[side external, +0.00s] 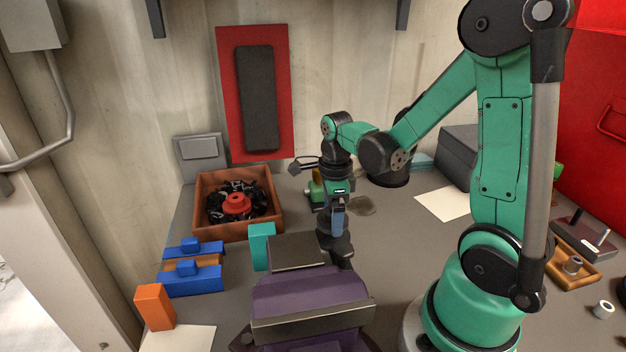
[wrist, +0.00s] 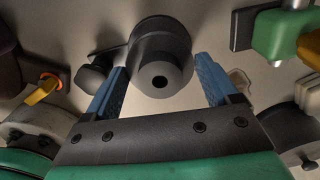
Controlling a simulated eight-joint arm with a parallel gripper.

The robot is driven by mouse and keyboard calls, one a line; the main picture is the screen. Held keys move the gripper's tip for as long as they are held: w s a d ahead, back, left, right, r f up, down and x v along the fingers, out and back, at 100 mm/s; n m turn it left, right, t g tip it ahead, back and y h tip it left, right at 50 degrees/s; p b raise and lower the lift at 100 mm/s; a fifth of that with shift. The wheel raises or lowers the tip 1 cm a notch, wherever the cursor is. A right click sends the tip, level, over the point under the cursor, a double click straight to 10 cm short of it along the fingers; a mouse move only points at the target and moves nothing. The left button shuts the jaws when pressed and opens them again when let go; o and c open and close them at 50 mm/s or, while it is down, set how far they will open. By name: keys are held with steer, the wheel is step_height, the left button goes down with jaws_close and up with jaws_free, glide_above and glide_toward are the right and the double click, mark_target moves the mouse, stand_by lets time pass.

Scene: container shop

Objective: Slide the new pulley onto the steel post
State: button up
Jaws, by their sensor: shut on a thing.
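A dark grey pulley (wrist: 172,45) with a round bore sits between the blue fingers of my gripper (wrist: 162,88) in the wrist view. In the side view my gripper (side external: 337,232) points down behind the purple vise, shut on a dark round part (side external: 340,247) low over the bench. The vise hides part of its underside. I cannot tell whether it touches the bench. The bore looks dark, with no post visible inside it. I cannot clearly identify the steel post; a silver upright shows on a green block (wrist: 277,35) at upper right in the wrist view.
The purple vise (side external: 310,295) stands in front of my gripper. A brown bin (side external: 262,225) holding dark scraps and a red pulley-like part (side external: 236,204) is at left, behind blue blocks (side external: 190,283). A wooden tray (side external: 553,268) with a grey part is at right.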

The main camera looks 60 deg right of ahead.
steer(key=shift+f, duration=0.25)
steer(key=o, duration=1.3)
steer(key=shift+r, duration=3.5)
steer(key=shift+a+r+n, duration=0.1)
steer(key=shift+a+n, duration=0.2)
steer(key=shift+n, duration=0.3)
steer(key=a+r+n+t, duration=0.1)
steer(key=a+n+t, duration=0.1)
steer(key=n, duration=0.7)
steer(key=a+r+n+t, duration=0.1)
steer(key=a+n+t, duration=0.1)
steer(key=a+n, duration=0.3)
steer(key=a+r+n+t, duration=0.1)
steer(key=a+n+t, duration=0.2)
steer(key=n, duration=0.9)
steer(key=shift+w+a+n, duration=0.2)
steer(key=shift+w+n, duration=0.1)
